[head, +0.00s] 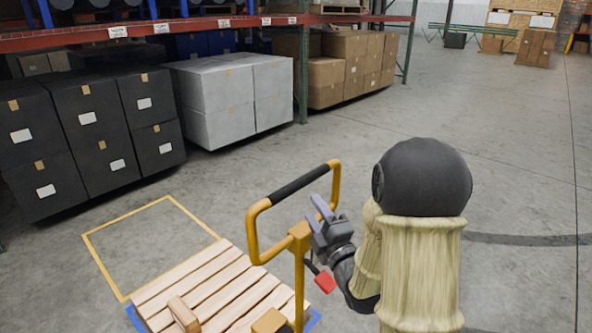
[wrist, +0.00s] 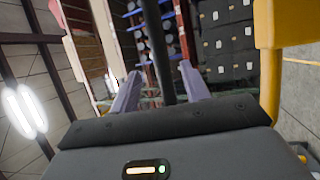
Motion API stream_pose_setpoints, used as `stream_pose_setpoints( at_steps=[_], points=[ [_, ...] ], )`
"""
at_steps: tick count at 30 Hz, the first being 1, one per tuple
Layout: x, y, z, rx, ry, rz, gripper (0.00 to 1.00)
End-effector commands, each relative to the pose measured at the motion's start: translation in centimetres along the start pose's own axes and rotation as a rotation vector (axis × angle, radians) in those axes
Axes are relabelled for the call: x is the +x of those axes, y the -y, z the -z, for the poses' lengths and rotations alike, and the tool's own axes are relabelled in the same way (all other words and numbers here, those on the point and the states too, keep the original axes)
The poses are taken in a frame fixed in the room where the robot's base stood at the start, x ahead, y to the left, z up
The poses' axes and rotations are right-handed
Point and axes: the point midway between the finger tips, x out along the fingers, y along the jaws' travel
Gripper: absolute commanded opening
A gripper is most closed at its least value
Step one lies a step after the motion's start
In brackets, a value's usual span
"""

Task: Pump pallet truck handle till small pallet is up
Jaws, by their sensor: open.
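The pallet truck handle is a yellow loop (head: 252,232) with a black grip bar (head: 297,185) across its top, on a yellow post (head: 299,270). My gripper (head: 325,205) is open, with lavender fingers, close to the right end of the bar. In the wrist view the black bar (wrist: 165,45) runs between the two open fingers (wrist: 158,85); I cannot tell whether they touch it. The small slatted wooden pallet (head: 205,285) lies low behind the handle. Its height off the floor cannot be told, and its near part is cut off by the frame.
A yellow outline (head: 130,221) marks bare floor beyond the pallet. Black boxes (head: 88,120), grey boxes (head: 232,92) and brown cartons (head: 345,65) stand along a rack with a red beam (head: 150,30). A red piece (head: 325,282) sits beside the post. Floor at right is clear.

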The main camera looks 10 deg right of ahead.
Motion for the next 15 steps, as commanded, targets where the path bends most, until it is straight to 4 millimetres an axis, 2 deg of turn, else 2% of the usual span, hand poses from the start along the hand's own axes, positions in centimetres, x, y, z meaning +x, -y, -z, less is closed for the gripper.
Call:
stream_pose_setpoints(
  at_steps=[2, 15],
  points=[
    [0.2, -0.4, 0.1, 0.002, 0.003, 0.004, 0.46],
    [8.2, -0.3, 0.0, 0.0, 0.002, 0.0, 0.46]
  ],
)
